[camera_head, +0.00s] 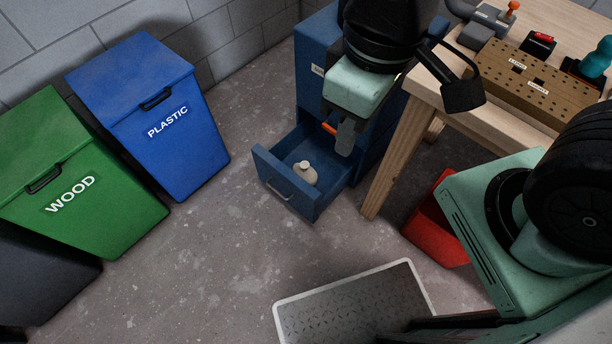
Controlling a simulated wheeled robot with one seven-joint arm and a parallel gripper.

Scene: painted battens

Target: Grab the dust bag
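The dust bag (305,173) is a small beige, rounded bag with a tied-looking top. It lies inside the open blue drawer (268,172) of the blue cabinet (315,62), near the drawer's middle, and nothing covers it. My gripper (343,138) hangs from the top of the view, with a pale green body and grey and orange parts at its end. It appears up and to the right of the bag in the picture, apart from it. I see nothing held, but the finger gap is hidden by the angle.
A wooden workbench (395,150) with a drilled block (520,85) and tools stands right of the cabinet. A red bin (438,225) sits below it. Blue PLASTIC (150,115) and green WOOD (85,180) bins stand left. A grey tray-like platform (350,305) lies in front. Floor before the drawer is clear.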

